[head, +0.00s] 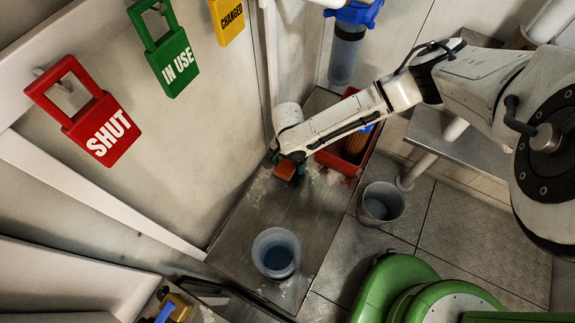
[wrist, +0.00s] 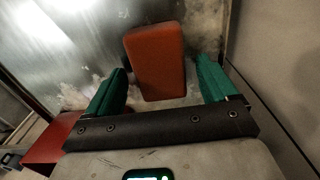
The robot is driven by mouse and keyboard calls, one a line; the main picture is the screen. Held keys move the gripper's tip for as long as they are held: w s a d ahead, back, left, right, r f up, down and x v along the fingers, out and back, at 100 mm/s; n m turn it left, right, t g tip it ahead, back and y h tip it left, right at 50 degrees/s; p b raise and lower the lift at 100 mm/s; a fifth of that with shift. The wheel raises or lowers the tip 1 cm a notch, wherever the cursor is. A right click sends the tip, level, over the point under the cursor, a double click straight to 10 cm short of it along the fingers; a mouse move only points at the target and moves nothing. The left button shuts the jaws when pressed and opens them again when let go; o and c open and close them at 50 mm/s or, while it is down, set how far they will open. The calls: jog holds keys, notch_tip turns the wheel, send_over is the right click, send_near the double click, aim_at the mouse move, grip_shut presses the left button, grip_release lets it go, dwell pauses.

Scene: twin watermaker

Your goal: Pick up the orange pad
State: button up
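The orange pad (wrist: 156,60) shows in the wrist view as a rounded block, its long side running away from me, between the two green fingers of my gripper (wrist: 163,68). Gaps show on both sides, so the fingers do not touch it. My gripper is open and empty. In the head view, the pad (head: 285,170) is a small orange patch at the end of my arm, over the metal bench top (head: 310,208). My wrist hides part of it there. I cannot tell how far the fingertips are above the bench.
A red bin (head: 341,165) stands beside my wrist and also shows in the wrist view (wrist: 52,140). A clear tub (head: 276,253) stands on the near bench, a grey bucket (head: 381,204) on the floor. A wall (head: 205,130) with hanging tags rises left of the bench.

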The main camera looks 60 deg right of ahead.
aim_at(289, 163)
jog(key=c, duration=1.1)
jog(key=shift+r, duration=0.1)
jog(key=shift+r, duration=0.4)
notch_tip(289, 163, up, 3)
jog(key=shift+f, duration=0.2)
jog(key=s+r, duration=0.3)
jog(key=s, duration=0.1)
jog(key=s+r, duration=0.3)
jog(key=s, duration=0.2)
jog(key=s+r+p, duration=0.1)
jog(key=s+r, duration=0.2)
jog(key=s, duration=0.2)
jog(key=shift+d+r, duration=0.15)
jog(key=shift+r, duration=0.1)
